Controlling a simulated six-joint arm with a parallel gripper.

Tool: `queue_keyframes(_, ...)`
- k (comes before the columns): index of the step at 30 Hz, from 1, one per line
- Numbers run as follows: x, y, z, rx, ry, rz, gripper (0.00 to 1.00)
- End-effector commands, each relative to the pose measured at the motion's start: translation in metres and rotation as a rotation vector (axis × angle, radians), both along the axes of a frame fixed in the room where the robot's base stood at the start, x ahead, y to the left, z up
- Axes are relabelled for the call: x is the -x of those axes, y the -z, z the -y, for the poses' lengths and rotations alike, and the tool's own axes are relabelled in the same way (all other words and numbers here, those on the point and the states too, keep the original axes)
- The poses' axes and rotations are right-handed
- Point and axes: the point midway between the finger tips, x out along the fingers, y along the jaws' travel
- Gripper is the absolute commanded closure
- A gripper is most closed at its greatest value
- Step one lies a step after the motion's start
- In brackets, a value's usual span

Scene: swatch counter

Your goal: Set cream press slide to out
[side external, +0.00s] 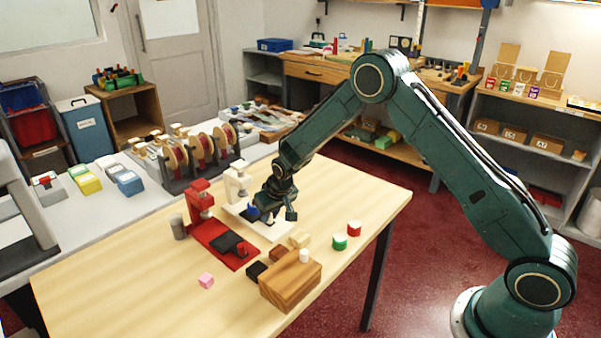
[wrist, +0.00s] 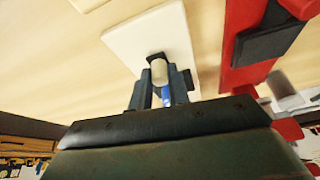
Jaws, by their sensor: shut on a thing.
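The cream press (side external: 237,181) stands upright on its cream base plate (side external: 275,231) near the middle of the table. In the wrist view the plate (wrist: 138,36) lies under and beyond my fingers. My gripper (side external: 268,214) is low over the plate. In the wrist view my gripper (wrist: 160,84) has its two fingers closed around a pale rounded knob (wrist: 159,70), seemingly the cream slide's handle. A dark edge shows at the knob's far side, and a bit of blue (wrist: 167,96) shows between the fingers. The slide's body is mostly hidden, so its position cannot be told.
The red press (side external: 199,200) with its black slide (side external: 229,243) stands close at left. The table's right end is clear.

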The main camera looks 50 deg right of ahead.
Motion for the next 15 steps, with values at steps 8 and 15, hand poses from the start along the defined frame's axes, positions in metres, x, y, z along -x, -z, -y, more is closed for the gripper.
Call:
queue_keyframes(8, 0.031, 0.0, 0.0, -0.001, 0.0, -0.002, 1.0)
queue_keyframes(15, 0.041, 0.0, 0.0, -0.002, 0.001, -0.002, 1.0)
